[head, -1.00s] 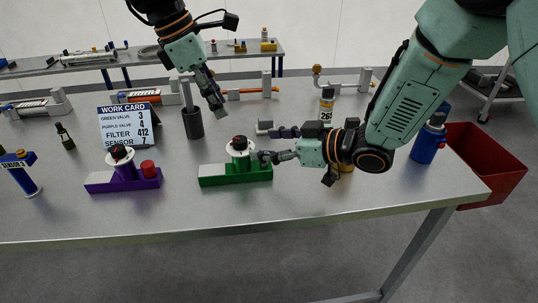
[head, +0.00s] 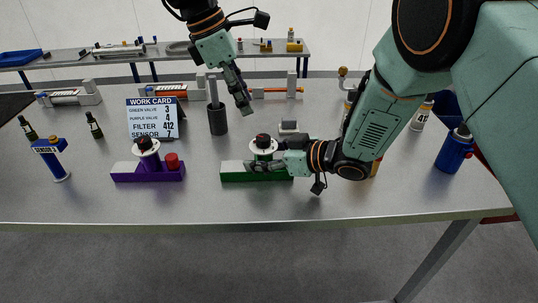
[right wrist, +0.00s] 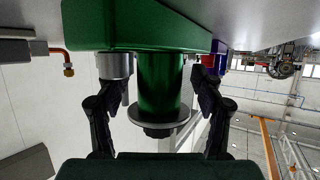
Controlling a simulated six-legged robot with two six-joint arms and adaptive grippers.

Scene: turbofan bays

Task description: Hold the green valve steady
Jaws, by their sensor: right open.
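The green valve (head: 235,172) stands upright on the table, with a long green base, a white disc and a dark knob on top. My right gripper (head: 262,162) reaches it from the right, low, under the disc. In the right wrist view the picture is upside down. The valve's green neck (right wrist: 160,85) stands between the two spread fingers of my right gripper (right wrist: 155,88), with a visible gap on each side. My left gripper (head: 243,103) hangs above the table behind the valve, pointing down; its finger opening is unclear.
A purple valve (head: 130,173) with a red cap stands left of the green one. The work card (head: 152,118), a dark cylinder (head: 217,120) and a grey block (head: 289,127) are behind. A blue bottle (head: 453,152) stands right. The table's front strip is clear.

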